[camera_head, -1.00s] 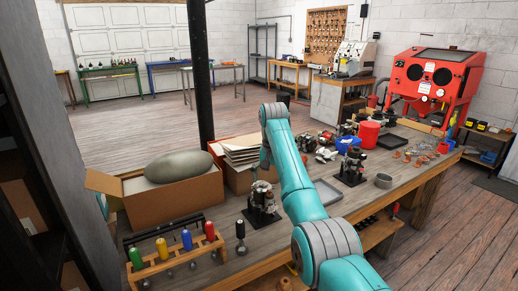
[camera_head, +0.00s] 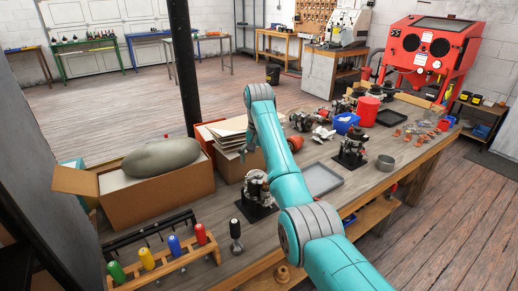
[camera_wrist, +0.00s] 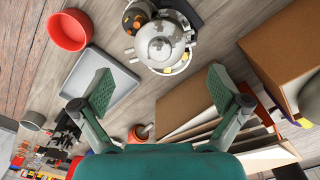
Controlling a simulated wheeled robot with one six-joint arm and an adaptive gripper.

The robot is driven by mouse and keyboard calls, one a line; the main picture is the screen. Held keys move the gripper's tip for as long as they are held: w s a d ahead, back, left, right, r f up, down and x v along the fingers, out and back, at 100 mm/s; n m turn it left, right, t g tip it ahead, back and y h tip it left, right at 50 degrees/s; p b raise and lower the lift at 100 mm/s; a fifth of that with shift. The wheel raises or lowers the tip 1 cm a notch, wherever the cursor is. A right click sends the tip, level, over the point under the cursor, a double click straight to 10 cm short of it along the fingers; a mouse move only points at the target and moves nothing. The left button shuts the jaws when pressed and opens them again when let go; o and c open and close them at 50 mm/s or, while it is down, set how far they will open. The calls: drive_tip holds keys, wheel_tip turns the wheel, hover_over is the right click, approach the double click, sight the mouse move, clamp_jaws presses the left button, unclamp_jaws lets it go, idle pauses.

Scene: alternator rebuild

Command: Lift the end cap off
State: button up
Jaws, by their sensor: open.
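The alternator (camera_head: 256,187) stands on a black base plate on the bench, just left of my arm in the head view. In the wrist view, its rounded grey metal end cap (camera_wrist: 161,42) sits at the top middle, seen from above. A darker part with orange-brown spots shows beside it. My gripper (camera_wrist: 162,92) is open and empty, with its two green fingers wide apart. The end cap appears beyond the fingertips and between their lines, apart from them. In the head view my arm hides the fingertips.
A grey tray (camera_wrist: 101,84) and red bowl (camera_wrist: 68,31) lie left of the alternator in the wrist view. An open cardboard box (camera_head: 160,199) and stacked cardboard (camera_head: 229,165) stand close by. A screwdriver rack (camera_head: 165,262) is at the front; another unit (camera_head: 351,149) stands right.

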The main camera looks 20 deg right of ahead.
sight(259, 174)
drive_tip(key=shift+f, duration=2.25)
drive_tip(key=shift+s, duration=0.1)
clamp_jaws()
drive_tip(key=shift+r, duration=0.7)
idle(0.5)
drive_tip(key=shift+r, duration=0.25)
